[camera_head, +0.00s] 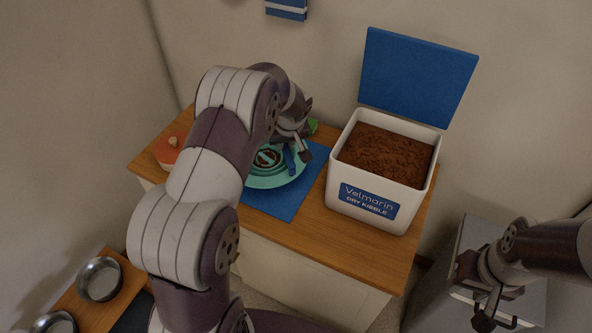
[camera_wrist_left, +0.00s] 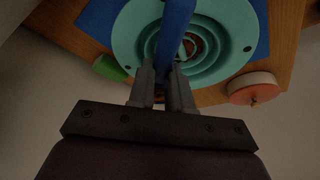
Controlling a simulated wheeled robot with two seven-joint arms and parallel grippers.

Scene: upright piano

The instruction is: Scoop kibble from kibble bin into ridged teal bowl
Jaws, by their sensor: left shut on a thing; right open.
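The kibble bin (camera_head: 352,196) is a white box full of brown kibble (camera_head: 388,155), with its blue lid (camera_head: 417,75) standing open at the back. The ridged teal bowl (camera_head: 268,180) sits on a blue mat (camera_head: 285,204); its rings also show in the left wrist view (camera_wrist_left: 236,45). My left gripper (camera_head: 298,152) is over the bowl, shut on a blue scoop handle (camera_wrist_left: 175,28). The scoop's far end is over the bowl's middle, where some brown shows; its contents are unclear. My right gripper (camera_head: 487,309) is open and empty at the lower right, apart from the bin.
A red, round-lidded object (camera_head: 168,150) is at the cabinet's left end. A green object (camera_head: 312,126) is behind the bowl. Metal bowls (camera_head: 99,279) sit on a low wooden stand at lower left. A grey container (camera_head: 440,285) is below my right arm. The wooden top before the bin is clear.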

